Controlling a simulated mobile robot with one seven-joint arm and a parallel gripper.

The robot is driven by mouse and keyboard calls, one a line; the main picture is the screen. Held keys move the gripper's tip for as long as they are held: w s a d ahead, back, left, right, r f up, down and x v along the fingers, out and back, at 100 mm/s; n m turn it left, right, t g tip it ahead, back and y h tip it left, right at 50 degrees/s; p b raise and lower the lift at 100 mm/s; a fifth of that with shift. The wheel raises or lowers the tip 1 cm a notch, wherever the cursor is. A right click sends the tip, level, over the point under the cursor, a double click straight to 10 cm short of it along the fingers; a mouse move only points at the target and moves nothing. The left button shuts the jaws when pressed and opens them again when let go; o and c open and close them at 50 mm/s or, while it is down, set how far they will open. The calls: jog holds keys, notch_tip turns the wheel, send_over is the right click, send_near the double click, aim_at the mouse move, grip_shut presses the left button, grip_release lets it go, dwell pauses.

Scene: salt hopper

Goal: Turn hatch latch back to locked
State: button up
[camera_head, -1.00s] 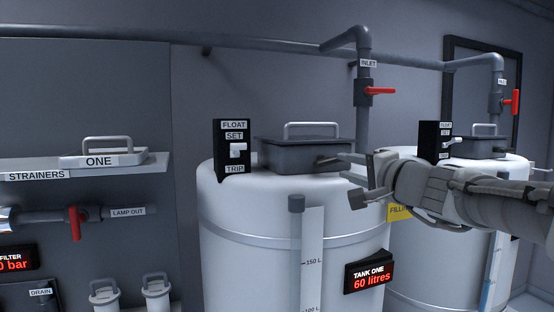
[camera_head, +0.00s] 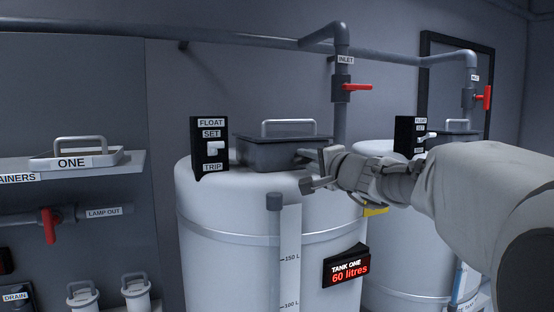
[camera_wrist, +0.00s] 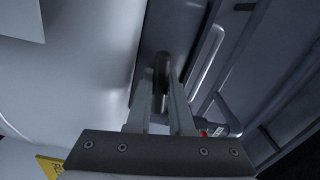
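The hatch (camera_head: 270,153) is a dark grey box lid with a pale handle on top of white tank one (camera_head: 225,205). Its latch (camera_head: 303,156) is a short dark lever at the hatch's front right, partly hidden by my gripper. My gripper (camera_head: 311,162) is at the latch, reaching in from the right. In the wrist view the dark latch lever (camera_wrist: 161,85) lies between my two fingers, one on each side. The fingers look apart, with the lever close to both; I cannot tell if they touch it.
A FLOAT switch box (camera_head: 210,146) stands left of the hatch. An inlet pipe with a red valve handle (camera_head: 357,87) rises behind it. A second tank (camera_head: 372,150) stands at the right, partly behind my arm. The tank one display (camera_head: 347,266) reads 60 litres.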

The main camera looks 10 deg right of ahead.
grip_shut()
jog(key=shift+m+b, duration=0.5)
jog(key=shift+m, duration=0.3)
jog(key=shift+o, duration=1.7)
grip_release()
jog(key=shift+s, duration=0.1)
jog(key=b+v, duration=0.2)
jog(key=v, duration=1.5)
